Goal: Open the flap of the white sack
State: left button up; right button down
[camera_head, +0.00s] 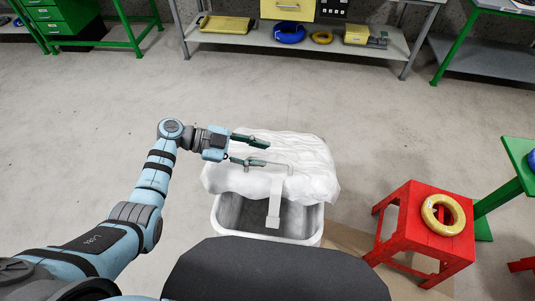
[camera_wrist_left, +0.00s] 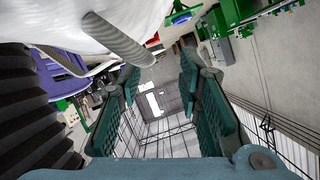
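The white sack (camera_head: 310,160) is a bulging, wrinkled white form over the back of a pale bin-like container (camera_head: 318,238). The container's front part is open and shows a grey inside. A white strap (camera_head: 273,210) hangs from the sack's front over that opening. My left gripper (camera_head: 260,151) is over the sack's top left, its two green fingers spread with nothing visible between them. In the left wrist view the gripper (camera_wrist_left: 158,75) is also open, with a white surface (camera_wrist_left: 95,20) and a grey ribbed bar (camera_wrist_left: 122,42) at upper left. I cannot tell whether it touches the sack. My right gripper is out of view.
A red stool (camera_head: 420,228) with a yellow ring (camera_head: 443,215) stands to the right, beside a green table (camera_head: 520,160). A grey shelf (camera_head: 300,42) with a blue cable coil (camera_head: 290,33) is at the back. The floor left and behind the sack is clear.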

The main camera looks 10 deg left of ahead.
pick_arm(q)
jog(key=v, duration=0.8)
jog(key=shift+a+r, duration=0.1)
jog(key=shift+a, duration=0.3)
